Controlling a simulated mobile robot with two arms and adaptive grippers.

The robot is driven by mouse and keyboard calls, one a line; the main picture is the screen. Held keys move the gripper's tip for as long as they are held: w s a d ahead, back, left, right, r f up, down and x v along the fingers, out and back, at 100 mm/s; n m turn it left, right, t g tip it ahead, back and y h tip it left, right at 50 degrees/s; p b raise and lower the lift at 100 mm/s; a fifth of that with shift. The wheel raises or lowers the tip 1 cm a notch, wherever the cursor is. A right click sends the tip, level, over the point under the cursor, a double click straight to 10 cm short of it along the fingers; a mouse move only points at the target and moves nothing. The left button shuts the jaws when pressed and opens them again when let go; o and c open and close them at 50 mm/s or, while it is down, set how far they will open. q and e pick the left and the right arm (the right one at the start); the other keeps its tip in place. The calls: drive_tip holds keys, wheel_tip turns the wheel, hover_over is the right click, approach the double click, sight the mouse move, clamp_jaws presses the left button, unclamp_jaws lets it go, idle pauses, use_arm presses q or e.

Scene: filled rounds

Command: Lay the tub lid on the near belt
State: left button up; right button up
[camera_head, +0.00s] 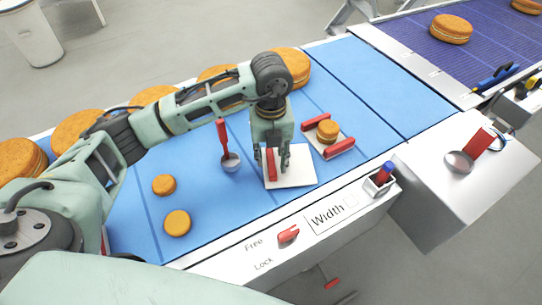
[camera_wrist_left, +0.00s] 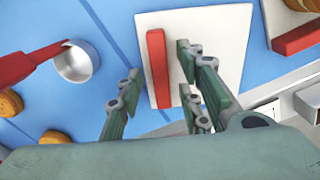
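The tub lid seems to be the white square plate (camera_head: 300,168) with one red bar handle (camera_head: 271,165). It lies flat on the blue near belt (camera_head: 340,95), close to its front edge. My left gripper (camera_head: 272,160) points down over the lid's left part. In the left wrist view its fingers (camera_wrist_left: 160,68) are apart, on either side of the red bar (camera_wrist_left: 158,70), with the white plate (camera_wrist_left: 222,30) behind. I cannot tell whether they touch the bar. My right gripper is not in view.
A white tray (camera_head: 318,132) with two red handles and a small round stands right of the lid. A red-handled ladle (camera_head: 230,162) and small rounds (camera_head: 177,222) lie left. Large rounds (camera_head: 155,96) line the far side. A purple belt (camera_head: 480,60) is at upper right.

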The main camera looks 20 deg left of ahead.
use_arm(q)
wheel_tip(320, 180, up, 12)
drive_tip(key=b, duration=0.2)
drive_tip(key=shift+f, duration=0.25)
idle(0.6)
drive_tip(key=shift+f, duration=0.1)
idle(0.5)
